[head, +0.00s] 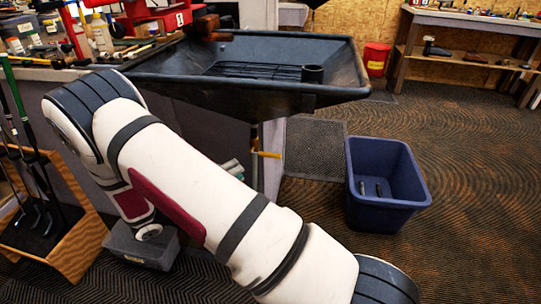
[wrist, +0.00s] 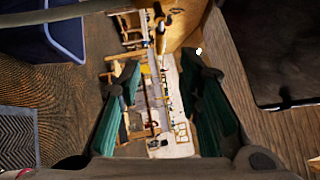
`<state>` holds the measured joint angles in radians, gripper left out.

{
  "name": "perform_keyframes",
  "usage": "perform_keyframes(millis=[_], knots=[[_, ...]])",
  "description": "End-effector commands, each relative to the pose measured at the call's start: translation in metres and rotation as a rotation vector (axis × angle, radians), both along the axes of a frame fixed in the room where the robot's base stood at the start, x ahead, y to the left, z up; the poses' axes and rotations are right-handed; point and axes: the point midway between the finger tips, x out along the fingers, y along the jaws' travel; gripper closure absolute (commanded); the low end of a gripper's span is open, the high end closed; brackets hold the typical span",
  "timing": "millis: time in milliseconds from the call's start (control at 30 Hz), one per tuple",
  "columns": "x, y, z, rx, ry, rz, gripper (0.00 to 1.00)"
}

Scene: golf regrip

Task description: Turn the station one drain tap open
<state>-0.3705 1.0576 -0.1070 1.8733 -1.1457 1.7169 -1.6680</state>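The drain tap (head: 266,154) shows in the head view as a yellow-orange lever on a thin drain pipe (head: 255,135) under the dark basin (head: 345,80). The lever sticks out roughly level, to the right of the pipe. In the wrist view my gripper (wrist: 162,78) is open, its green-padded fingers apart with nothing held between them. In the head view my arm hides most of the gripper. A small teal piece just left of the pipe may be a fingertip. I cannot pick out the tap clearly in the wrist view.
A blue bin (head: 365,208) stands on the floor right of the basin; it also shows in the wrist view (wrist: 66,38). A wooden club rack (head: 80,245) and a grey box (head: 142,248) stand at left. A cluttered bench adjoins the basin. Patterned floor is open at right.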

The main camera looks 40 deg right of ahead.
Motion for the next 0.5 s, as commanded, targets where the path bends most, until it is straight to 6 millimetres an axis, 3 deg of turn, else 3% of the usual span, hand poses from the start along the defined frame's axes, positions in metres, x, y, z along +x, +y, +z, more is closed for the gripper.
perform_keyframes(millis=[500], knots=[[-0.014,-0.095,0.013,0.0,-0.003,-0.005,0.68]])
